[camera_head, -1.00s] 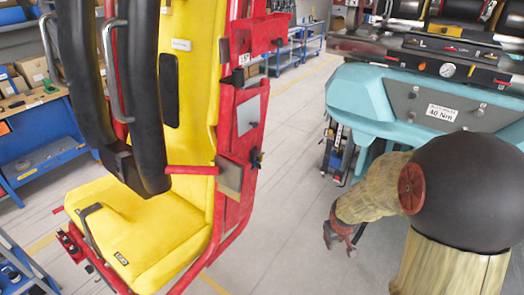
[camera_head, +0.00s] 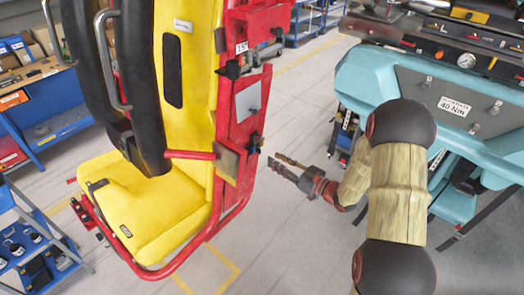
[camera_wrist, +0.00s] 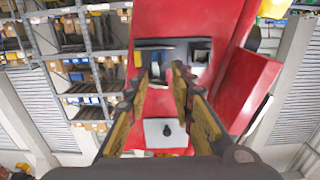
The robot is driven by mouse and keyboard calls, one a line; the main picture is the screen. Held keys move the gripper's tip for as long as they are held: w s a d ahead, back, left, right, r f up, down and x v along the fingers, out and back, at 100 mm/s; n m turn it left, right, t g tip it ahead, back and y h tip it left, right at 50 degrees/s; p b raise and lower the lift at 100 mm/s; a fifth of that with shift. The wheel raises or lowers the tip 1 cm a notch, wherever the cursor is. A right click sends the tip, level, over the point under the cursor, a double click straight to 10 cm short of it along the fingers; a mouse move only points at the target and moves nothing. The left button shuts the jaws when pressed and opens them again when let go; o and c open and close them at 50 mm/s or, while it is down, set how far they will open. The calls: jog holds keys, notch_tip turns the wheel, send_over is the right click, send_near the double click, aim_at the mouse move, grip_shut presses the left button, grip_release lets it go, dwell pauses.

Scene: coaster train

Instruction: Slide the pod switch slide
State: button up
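The pod is a yellow seat (camera_head: 150,215) with a red side panel (camera_head: 228,180). In the wrist view, the red panel (camera_wrist: 190,20) carries a black-framed fitting (camera_wrist: 200,57) with a grey part, which may be the pod switch slide. Its left part is partly hidden by my fingers. Below it is a pale plate with a black knob (camera_wrist: 167,130). My gripper (camera_head: 278,165) points left at the panel's side in the head view, with a gap in between. In the wrist view my gripper (camera_wrist: 160,76) is open and empty, its fingertips overlapping the fitting's lower edge.
A teal machine (camera_head: 400,95) stands at the right, near my arm. A blue workbench (camera_head: 45,130) and a blue trolley (camera_head: 30,255) are at the left. Black restraint bars (camera_head: 95,80) hang before the seat. The floor between pod and machine is clear.

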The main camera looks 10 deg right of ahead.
aim_at(257, 150)
jog(key=x, duration=0.7)
jog(key=shift+w+a, duration=0.25)
jog(key=shift+w, duration=0.05)
jog(key=shift+r, duration=0.1)
jog(key=c, duration=0.3)
grip_shut()
dwell(0.4)
